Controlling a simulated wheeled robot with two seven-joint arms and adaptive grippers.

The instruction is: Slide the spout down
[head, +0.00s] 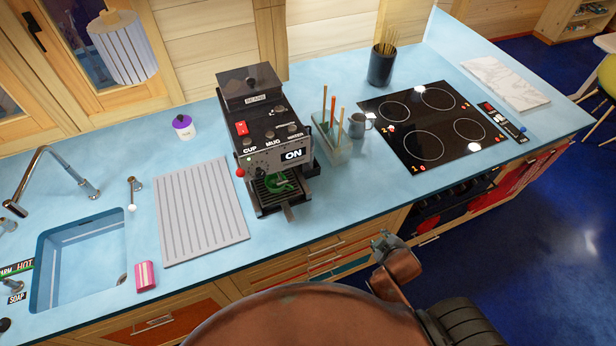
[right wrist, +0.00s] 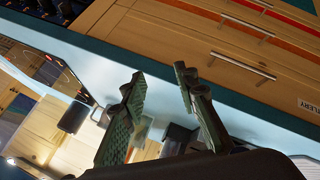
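A black coffee machine (head: 265,120) stands on the blue counter, with an "ON" display and the labels CUP, MUG and WATER on its front. A green part (head: 280,185) shows low at its front, above the drip tray; I cannot tell whether this is the spout. A red ball knob (head: 240,172) sits at its left side. A metal tap (head: 45,165) arches by the sink. My right gripper (head: 386,242) is in front of the counter, apart from the machine. In the right wrist view its fingers (right wrist: 160,100) are spread and empty. My left gripper is not in view.
A glass holder (head: 333,145) with sticks and a grey mug (head: 358,125) stand right of the machine, before the black hob (head: 420,125). A ribbed grey board (head: 200,210) lies left of it. The sink (head: 80,262) is at far left. Drawers (head: 320,255) front the counter.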

